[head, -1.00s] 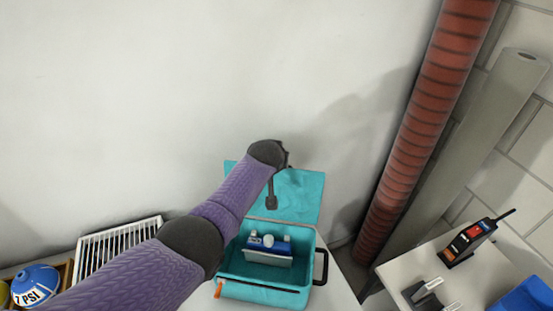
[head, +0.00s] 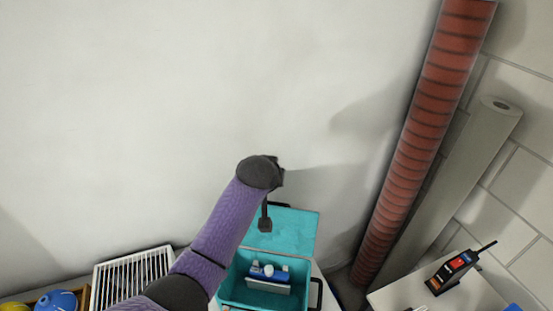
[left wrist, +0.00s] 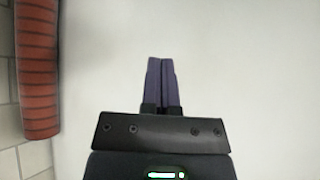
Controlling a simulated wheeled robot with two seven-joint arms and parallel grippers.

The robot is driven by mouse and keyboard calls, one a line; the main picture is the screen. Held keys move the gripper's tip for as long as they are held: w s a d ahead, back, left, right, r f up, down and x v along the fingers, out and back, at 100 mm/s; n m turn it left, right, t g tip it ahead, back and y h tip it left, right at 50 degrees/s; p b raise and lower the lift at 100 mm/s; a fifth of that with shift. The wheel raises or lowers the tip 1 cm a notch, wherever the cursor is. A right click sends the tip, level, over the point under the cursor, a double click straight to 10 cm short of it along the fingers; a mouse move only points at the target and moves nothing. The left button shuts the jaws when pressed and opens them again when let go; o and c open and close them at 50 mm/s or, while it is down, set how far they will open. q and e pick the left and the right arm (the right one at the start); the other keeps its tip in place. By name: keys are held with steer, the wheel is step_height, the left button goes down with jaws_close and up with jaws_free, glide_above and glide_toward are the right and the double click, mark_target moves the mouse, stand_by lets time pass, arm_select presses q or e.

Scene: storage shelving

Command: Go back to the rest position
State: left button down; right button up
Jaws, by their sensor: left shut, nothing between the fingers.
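My left arm reaches in from the lower left in the head view. Its gripper (head: 265,222) hangs in front of the upright lid of the teal case and looks small and dark there. In the left wrist view my left gripper (left wrist: 161,62) shows two purple fingers pressed together with nothing between them, against a plain pale wall. The teal open case (head: 228,290) stands below on the table and holds a blue and white item (head: 268,277). My right gripper is in neither view.
A white slatted rack (head: 130,275) and a blue ball-like object (head: 57,301) are at the lower left. A red ribbed pipe (head: 420,140) and a grey roll (head: 465,165) stand on the right. A black radio (head: 452,274) is on the right table. The wall area above is clear.

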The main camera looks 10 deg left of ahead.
arm_select(q)
steer(key=s+f+g, duration=0.2)
steer(key=s+f, duration=0.5)
steer(key=s, duration=0.6)
steer(key=s+a+m+g, duration=0.2)
steer(key=s+g, duration=0.2)
steer(key=s, duration=1.6)
steer(key=s+f+g+b, duration=0.15)
steer(key=f+b, duration=0.55)
steer(key=f, duration=1)
steer(key=s+f+b, duration=0.2)
steer(key=f+b, duration=0.5)
steer(key=f, duration=1)
steer(key=s+a+f+m+g+b, duration=0.1)
steer(key=s+a+f+b, duration=0.2)
steer(key=s+f+b, duration=0.5)
steer(key=s+f, duration=0.5)
steer(key=f, duration=0.4)
steer(key=shift+a+f+b, duration=0.2)
steer(key=shift+f+b, duration=0.1)
steer(key=shift+f, duration=0.05)
